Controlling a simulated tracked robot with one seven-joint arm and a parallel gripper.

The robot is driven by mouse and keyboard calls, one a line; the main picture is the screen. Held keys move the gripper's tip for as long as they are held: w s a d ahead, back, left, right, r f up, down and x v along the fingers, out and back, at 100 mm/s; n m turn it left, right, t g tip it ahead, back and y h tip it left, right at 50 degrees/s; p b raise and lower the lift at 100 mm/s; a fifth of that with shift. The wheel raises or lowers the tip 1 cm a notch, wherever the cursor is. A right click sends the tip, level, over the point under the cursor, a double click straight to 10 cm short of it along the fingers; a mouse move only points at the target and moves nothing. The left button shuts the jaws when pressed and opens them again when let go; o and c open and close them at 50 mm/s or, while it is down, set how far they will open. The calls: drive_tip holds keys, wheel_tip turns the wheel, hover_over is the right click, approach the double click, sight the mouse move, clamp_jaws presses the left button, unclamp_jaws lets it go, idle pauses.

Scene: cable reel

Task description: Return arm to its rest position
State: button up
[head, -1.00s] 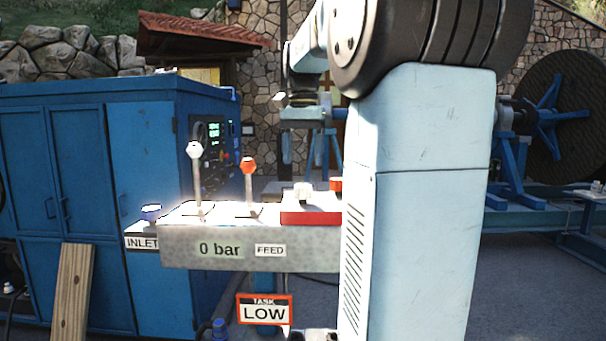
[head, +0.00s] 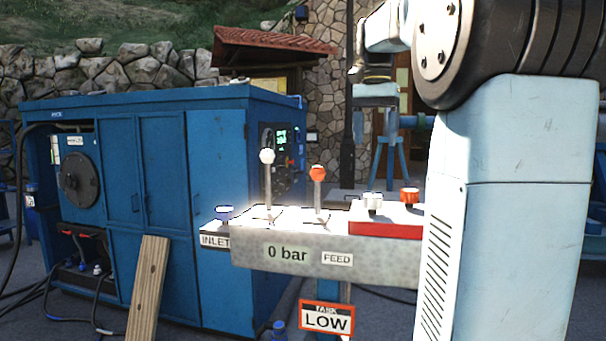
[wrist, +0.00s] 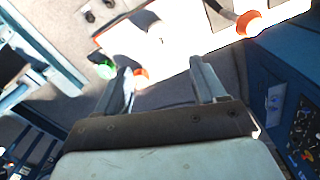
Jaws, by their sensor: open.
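My arm (head: 505,190) stands at the right of the head view, with its large dark joint at the top. Its far end reaches back at the top, and my gripper's fingers cannot be made out there. In the wrist view my gripper (wrist: 163,82) is open, its two fingers well apart with nothing held between them. Beyond the fingers are a pale panel and an orange-red knob (wrist: 251,22).
A valve block (head: 330,258) reading "0 bar" carries a white-knobbed lever (head: 267,157) and a red-knobbed lever (head: 317,173), close left of my arm. A "LOW" sign (head: 326,320) hangs below. A blue cabinet (head: 165,180) stands left; a plank (head: 148,285) leans on it.

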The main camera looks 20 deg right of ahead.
drive_tip(key=s+a+f+n+t, duration=0.2)
drive_tip(key=s+a+f, duration=0.3)
drive_tip(key=f, duration=0.3)
drive_tip(key=s+a+f+n+t, duration=0.1)
drive_tip(key=s+a+f+n, duration=0.3)
drive_tip(key=f, duration=0.4)
drive_tip(key=s+a+f+n+t, duration=0.2)
drive_tip(key=s+a+f+n, duration=0.2)
drive_tip(key=s+a+f, duration=0.3)
drive_tip(key=shift+s+f+t, duration=0.3)
drive_tip(key=shift+s+f, duration=0.3)
